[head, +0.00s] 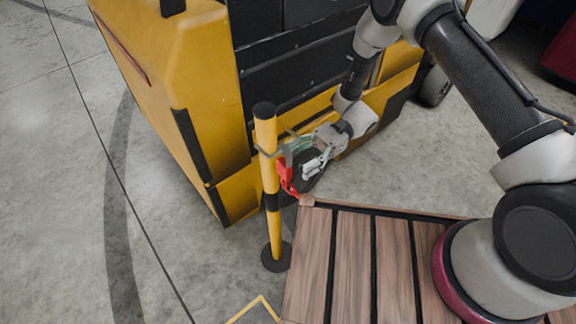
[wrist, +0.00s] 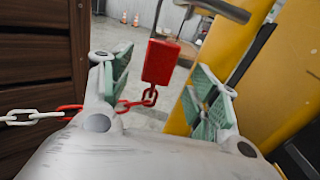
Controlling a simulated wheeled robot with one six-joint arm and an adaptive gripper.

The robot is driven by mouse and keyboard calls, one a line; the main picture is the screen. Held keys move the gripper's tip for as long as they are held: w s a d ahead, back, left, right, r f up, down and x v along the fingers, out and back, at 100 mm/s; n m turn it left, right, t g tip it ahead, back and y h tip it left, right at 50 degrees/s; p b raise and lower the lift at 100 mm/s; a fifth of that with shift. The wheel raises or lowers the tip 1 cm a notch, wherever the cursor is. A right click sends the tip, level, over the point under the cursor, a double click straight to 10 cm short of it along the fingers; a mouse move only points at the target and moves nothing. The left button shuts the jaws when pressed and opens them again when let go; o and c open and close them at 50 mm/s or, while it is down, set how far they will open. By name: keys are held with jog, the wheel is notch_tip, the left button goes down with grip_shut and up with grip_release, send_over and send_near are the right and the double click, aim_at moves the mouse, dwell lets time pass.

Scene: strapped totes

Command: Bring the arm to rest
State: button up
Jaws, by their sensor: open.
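My gripper (head: 300,152) is open beside a yellow and black post (head: 270,190), at the end of my arm reaching down from the upper right. In the wrist view its two green-padded fingers (wrist: 162,80) stand well apart. A red block (wrist: 161,62) hangs from a thin loop and shows in the gap between them, not gripped. I cannot tell how far beyond the fingertips it is. The block also shows in the head view (head: 285,172). A red and white chain (wrist: 45,114) runs from the block's lower end to the left, past the left finger.
A large yellow and black machine (head: 195,85) stands close behind the gripper. A grey bar (wrist: 222,9) sticks out from the post near its top. A slatted wooden surface (head: 351,265) lies at the front right. The grey floor (head: 60,190) at the left is clear.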

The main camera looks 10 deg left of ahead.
jog(key=v, duration=0.7)
jog(key=s+d+f+n+t+h, duration=0.1)
jog(key=s+d+n+h, duration=0.1)
jog(key=d+h, duration=0.15)
jog(key=s+d+f+n+h, duration=0.1)
jog(key=s+d+h, duration=0.1)
jog(key=d, duration=0.3)
jog(key=d+r+n+t+h, duration=0.55)
jog(key=d+r+t, duration=0.25)
jog(key=d+r, duration=1.15)
jog(key=s+d+r+t, duration=0.4)
jog(key=r, duration=0.4)
jog(key=s+d+r+t, duration=0.4)
jog(key=d+r+t, duration=0.1)
jog(key=r, duration=0.3)
jog(key=shift+h, duration=0.4)
